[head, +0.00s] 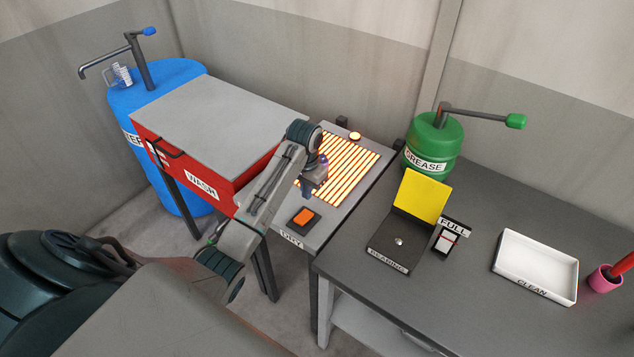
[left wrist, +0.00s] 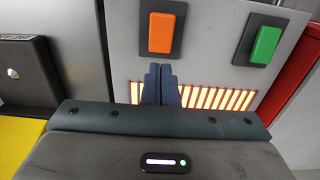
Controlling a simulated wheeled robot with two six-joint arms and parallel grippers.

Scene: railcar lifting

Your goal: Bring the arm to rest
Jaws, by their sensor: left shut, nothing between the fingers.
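My left arm reaches in from the lower left in the head view. My left gripper (head: 309,194) hangs above the DRY table (head: 322,222), between the glowing grill and the orange switch. In the left wrist view its two dark fingers (left wrist: 161,76) are together with nothing between them. My right gripper is in neither view.
The red WASH box (head: 238,186) stands left of the gripper. The glowing grill (head: 352,166) and orange switch (head: 304,217) are close by; a green switch (left wrist: 265,45) shows in the left wrist view. The open BEARING box (head: 385,256) stands on the right-hand table.

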